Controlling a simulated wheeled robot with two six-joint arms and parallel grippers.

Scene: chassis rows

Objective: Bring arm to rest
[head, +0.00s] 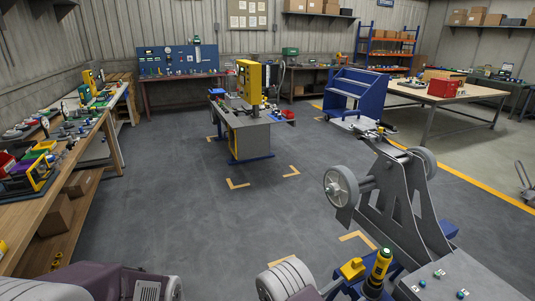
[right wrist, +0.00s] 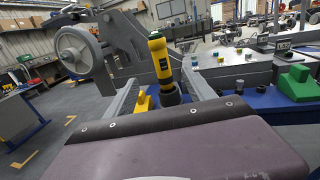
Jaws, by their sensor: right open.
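My right gripper (right wrist: 158,74) is open in the right wrist view, its two grey fingers spread apart. A yellow and black cylindrical tool (right wrist: 158,60) shows between and beyond the fingers, upright in a dark round holder (right wrist: 170,94). I cannot tell whether a finger touches it. The same tool is at the lower right of the head view (head: 380,266), close to my right arm. Parts of my own arms fill the bottom edge of the head view. My left gripper is not seen.
A grey stand with wheels (head: 394,196) rises beside the tool, close to my right arm. A small yellow block (head: 351,269) sits next to the tool. A workbench (head: 62,190) runs along the left. The middle floor (head: 190,225) is clear.

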